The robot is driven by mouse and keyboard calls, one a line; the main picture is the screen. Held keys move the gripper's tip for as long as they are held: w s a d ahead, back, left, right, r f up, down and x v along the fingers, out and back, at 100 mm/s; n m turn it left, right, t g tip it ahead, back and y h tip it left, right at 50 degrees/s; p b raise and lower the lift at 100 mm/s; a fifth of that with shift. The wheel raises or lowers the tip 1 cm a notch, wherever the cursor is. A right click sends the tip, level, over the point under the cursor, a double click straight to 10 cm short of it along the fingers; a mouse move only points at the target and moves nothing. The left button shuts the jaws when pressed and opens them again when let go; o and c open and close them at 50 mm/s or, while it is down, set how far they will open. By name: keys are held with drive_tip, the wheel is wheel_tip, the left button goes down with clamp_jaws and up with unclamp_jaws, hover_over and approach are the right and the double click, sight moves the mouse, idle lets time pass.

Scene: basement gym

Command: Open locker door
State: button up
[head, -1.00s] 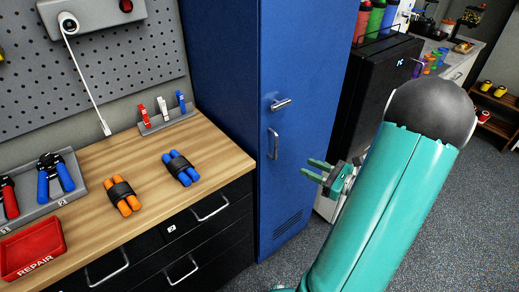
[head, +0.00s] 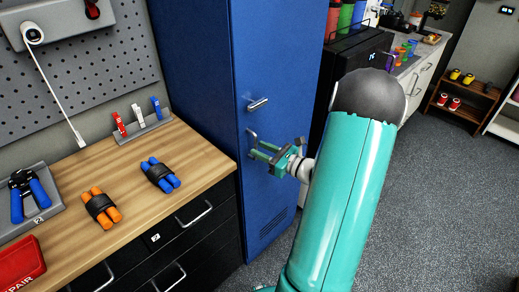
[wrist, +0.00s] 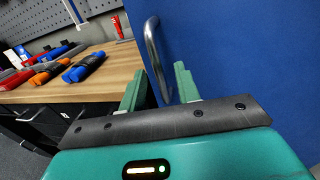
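The tall blue locker door (head: 290,75) appears shut. It has a silver lever (head: 258,104) above and a vertical silver pull handle (head: 252,138) below. My gripper (head: 254,150) is open, its green fingers pointing at the door near the pull handle, which they partly overlap in the head view. In the wrist view the pull handle (wrist: 154,52) rises between the two open fingers (wrist: 158,85), with its lower end in the gap. I cannot tell whether a finger touches it.
A black fridge-like cabinet (head: 348,62) stands to the right. The grey floor (head: 435,190) is open at right.

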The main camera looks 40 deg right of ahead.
drive_tip(key=shift+w+a, duration=0.2)
drive_tip(key=shift+w, duration=0.35)
drive_tip(key=shift+c, duration=0.4)
clamp_jaws()
